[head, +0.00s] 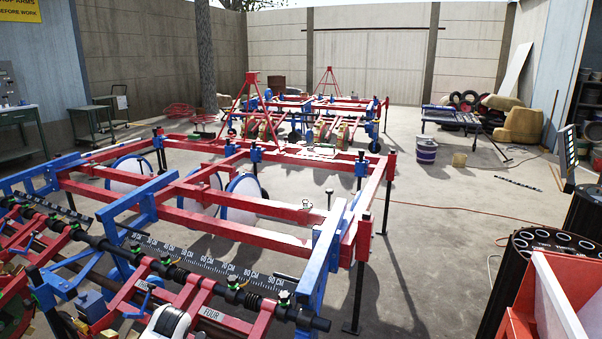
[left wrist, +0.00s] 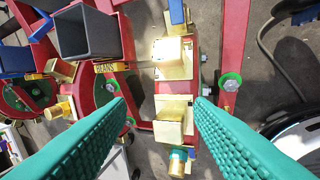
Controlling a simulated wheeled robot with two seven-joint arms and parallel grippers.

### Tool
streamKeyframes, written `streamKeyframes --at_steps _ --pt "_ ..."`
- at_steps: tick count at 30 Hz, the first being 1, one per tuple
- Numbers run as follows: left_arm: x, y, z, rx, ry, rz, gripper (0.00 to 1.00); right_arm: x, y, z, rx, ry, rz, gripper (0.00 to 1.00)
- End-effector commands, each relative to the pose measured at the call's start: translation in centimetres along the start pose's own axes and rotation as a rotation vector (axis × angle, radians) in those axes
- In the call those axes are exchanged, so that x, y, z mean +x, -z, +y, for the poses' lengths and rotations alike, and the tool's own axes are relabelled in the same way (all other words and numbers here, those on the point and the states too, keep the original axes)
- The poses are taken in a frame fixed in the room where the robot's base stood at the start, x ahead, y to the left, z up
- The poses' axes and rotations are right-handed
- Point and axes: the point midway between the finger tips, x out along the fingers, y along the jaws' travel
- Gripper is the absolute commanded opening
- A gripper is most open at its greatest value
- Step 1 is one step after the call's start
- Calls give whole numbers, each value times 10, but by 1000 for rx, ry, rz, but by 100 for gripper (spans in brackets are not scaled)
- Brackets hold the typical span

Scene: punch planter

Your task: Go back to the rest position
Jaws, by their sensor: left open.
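My left gripper (left wrist: 162,108) shows in the left wrist view as two green, ridged fingers, spread apart with nothing between them. I cannot tell whether the fingers touch any of these. In the head view the red and blue planter frame (head: 290,212) fills the left and middle. A white rounded part (head: 168,322) shows at the bottom edge; I cannot tell whether it is mine. My right gripper is in neither view.
A dark bar with a centimetre scale (head: 205,264) crosses the near side of the planter. A black drum (head: 530,262) and a red bin (head: 562,285) stand at the lower right. Concrete floor (head: 450,235) is open right of the frame, crossed by a red cable.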

Motion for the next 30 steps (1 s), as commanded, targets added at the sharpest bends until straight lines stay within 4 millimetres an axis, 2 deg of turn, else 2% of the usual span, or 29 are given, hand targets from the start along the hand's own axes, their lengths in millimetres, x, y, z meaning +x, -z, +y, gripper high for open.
streamKeyframes --at_steps 1,6,9,13,15,19,30 --pt "6 9 -24 5 17 -15 47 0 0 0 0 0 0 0" --pt "10 49 -102 -19 81 -88 47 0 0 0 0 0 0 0" --pt "2 79 -142 -54 122 -129 47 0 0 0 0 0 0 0" --pt "-17 123 -183 -120 172 -173 47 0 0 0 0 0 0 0" --pt "-29 144 -197 -156 191 -191 47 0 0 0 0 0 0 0" --pt "-48 172 -213 -210 214 -212 47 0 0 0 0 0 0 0" --pt "-92 227 -230 -323 243 -240 47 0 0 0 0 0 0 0"
